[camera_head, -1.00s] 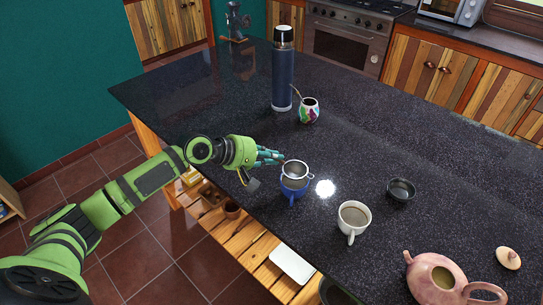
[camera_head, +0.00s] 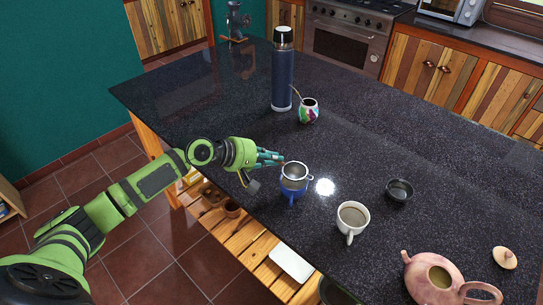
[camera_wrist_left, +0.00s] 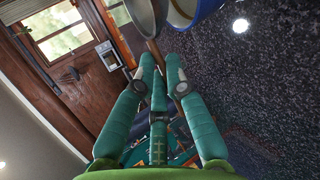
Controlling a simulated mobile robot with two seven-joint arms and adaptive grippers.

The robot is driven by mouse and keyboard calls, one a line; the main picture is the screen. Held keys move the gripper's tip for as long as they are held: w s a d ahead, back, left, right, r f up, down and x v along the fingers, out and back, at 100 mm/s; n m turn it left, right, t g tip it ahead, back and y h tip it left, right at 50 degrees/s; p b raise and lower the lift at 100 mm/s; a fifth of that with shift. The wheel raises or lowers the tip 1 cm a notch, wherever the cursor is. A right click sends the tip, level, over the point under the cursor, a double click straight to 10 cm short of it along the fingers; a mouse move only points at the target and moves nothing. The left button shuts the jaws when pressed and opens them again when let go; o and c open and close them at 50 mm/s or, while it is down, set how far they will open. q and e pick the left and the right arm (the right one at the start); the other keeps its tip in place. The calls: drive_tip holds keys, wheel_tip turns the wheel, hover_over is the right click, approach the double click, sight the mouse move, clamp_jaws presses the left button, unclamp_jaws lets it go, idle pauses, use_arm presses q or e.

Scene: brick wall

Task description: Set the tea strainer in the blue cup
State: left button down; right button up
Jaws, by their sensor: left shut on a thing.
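The tea strainer (camera_head: 294,171) is a round metal mesh bowl with a rim. In the head view it sits at the mouth of the blue cup (camera_head: 291,188), roughly level; whether it rests on the rim is hard to tell. My left gripper (camera_head: 281,158) is just left of and behind the cup, its teal fingers shut on the strainer's handle. In the left wrist view the closed fingers (camera_wrist_left: 156,75) point to the strainer (camera_wrist_left: 146,14) and the blue cup (camera_wrist_left: 192,10) at the top edge. My right gripper is in neither view.
A white cup (camera_head: 352,219) of drink stands right of the blue cup. A small dark bowl (camera_head: 399,191), pink teapot (camera_head: 434,281) and its lid (camera_head: 504,258) are further right. A tall flask (camera_head: 283,75) and patterned gourd (camera_head: 308,111) stand behind. The dark counter (camera_head: 200,95) is clear at left.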

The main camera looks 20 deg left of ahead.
use_arm(q)
drive_tip(key=shift+r+p, duration=0.1)
drive_tip(key=shift+p, duration=0.2)
idle(0.4)
drive_tip(key=shift+f, duration=0.35)
idle(0.7)
drive_tip(key=shift+p, duration=0.35)
drive_tip(key=shift+f, duration=0.3)
idle(0.4)
drive_tip(key=shift+f+b, duration=0.3)
idle(0.7)
drive_tip(key=shift+f, duration=0.25)
idle(0.4)
drive_tip(key=shift+f, duration=0.35)
